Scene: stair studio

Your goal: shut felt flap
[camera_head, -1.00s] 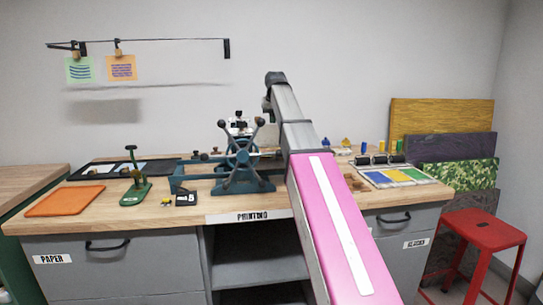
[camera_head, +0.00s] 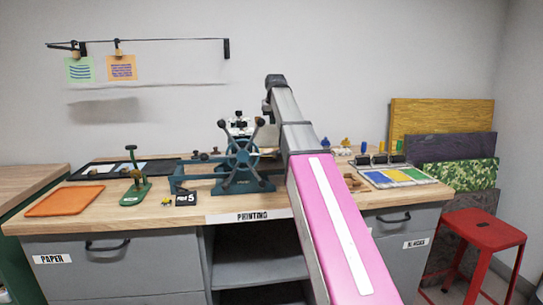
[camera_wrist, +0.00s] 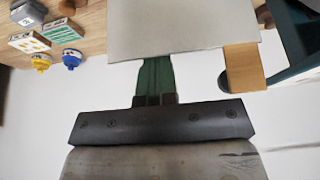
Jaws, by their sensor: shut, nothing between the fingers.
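A pale grey-beige flat panel (camera_wrist: 180,25), seemingly the felt flap, fills the top middle of the wrist view. My gripper (camera_wrist: 154,72) appears there as a dark bar with narrow, dark green shut fingers. The fingers run up to the panel's near edge, and the panel hides their tips. I cannot tell whether they touch it. Nothing shows held. In the head view the teal press with its spoked wheel (camera_head: 241,158) stands at the middle of the bench. My pink arm covers the area right of it, and the flap is not clearly seen there.
The wooden bench (camera_head: 85,222) carries an orange sheet (camera_head: 65,201), a green stand (camera_head: 135,190) and a colour tray (camera_head: 400,177). A wooden block (camera_wrist: 243,68) sits beside the panel. Stamps (camera_wrist: 48,35) lie at upper left. A red stool (camera_head: 482,233) stands at right.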

